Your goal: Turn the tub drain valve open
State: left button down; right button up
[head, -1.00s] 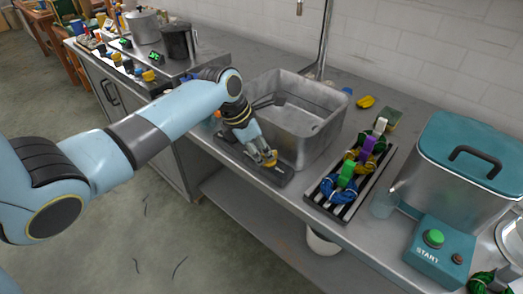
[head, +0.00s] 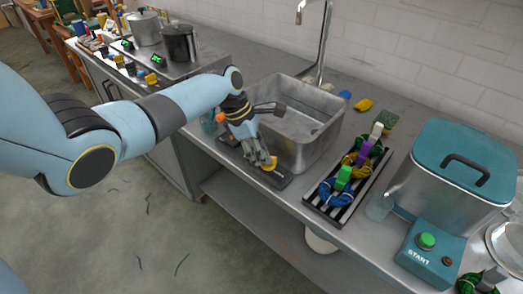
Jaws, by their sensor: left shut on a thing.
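The metal tub (head: 327,149) stands on the steel counter. A dark plate (head: 290,181) lies along the counter in front of it. A small yellow piece (head: 270,167), seemingly the drain valve's handle, shows at the tub's near side, low over the plate. My left gripper (head: 265,161) points down there, with its fingers shut on the yellow piece. The fingers hide most of it and the valve body, so I cannot tell how far it is turned. My right gripper does not show.
A dark rack with coloured skeins (head: 345,187) stands right of the tub. Further right are a glass beaker (head: 380,206), a teal-lidded vat (head: 450,195) and a START button box (head: 430,256). A tap (head: 323,45) rises behind the tub.

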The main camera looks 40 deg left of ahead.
pick_arm(q)
jog(key=shift+w+a+m+g, duration=0.15)
jog(key=shift+m+g, duration=0.1)
jog(key=shift+m, duration=0.35)
jog(key=shift+w+d+m+g, duration=0.1)
jog(key=shift+m+g, duration=0.15)
jog(key=shift+m, duration=0.35)
jog(key=shift+w+m+g+b, duration=0.15)
jog(key=shift+m+g+b, duration=0.2)
jog(key=shift+m, duration=0.65)
jog(key=c, duration=1.3)
grip_release()
